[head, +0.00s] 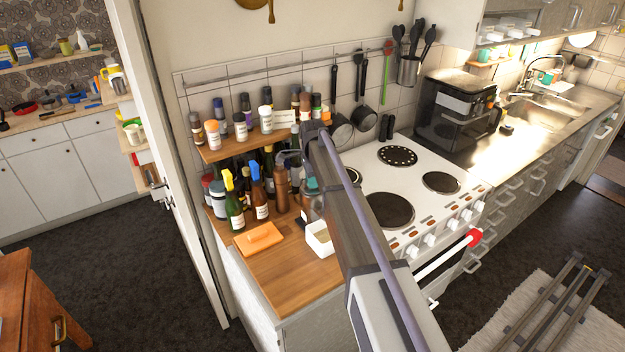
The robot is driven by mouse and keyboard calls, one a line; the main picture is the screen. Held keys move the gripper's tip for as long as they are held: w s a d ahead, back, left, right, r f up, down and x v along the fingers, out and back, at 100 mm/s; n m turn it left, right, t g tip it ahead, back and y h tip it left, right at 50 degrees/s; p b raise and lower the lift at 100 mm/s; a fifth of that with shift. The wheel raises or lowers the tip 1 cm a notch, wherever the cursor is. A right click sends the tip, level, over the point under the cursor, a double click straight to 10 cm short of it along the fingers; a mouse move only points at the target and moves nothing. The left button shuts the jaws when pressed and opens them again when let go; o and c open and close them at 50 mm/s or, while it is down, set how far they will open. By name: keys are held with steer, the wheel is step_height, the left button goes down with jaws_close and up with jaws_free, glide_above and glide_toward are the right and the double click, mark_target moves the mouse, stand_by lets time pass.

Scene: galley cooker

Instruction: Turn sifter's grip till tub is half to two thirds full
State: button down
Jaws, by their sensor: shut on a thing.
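My gripper (311,182) is small in the head view, below the far end of my arm and partly hidden by it. It is shut on what looks like the grip of the sifter (308,208), a greyish body with a teal part near its top. The white square tub (318,247) stands on the wooden counter just below and beside the sifter. The tub's inside shows only in part, and I cannot tell its fill level. My arm covers the area to the right of the sifter and tub.
An orange block or dish (258,239) lies on the wooden counter (285,284), left of the tub. Several bottles crowd behind it, under a spice shelf (238,147). The white cooker (420,180) stands to the right, with a black appliance (455,110) beyond it.

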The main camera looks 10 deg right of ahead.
steer(key=shift+m, duration=0.4)
steer(key=c, duration=1)
jaws_free()
step_height(320, 180, up, 11)
steer(key=p, duration=1)
steer(key=shift+f+p, duration=0.1)
steer(key=shift+p, duration=0.3)
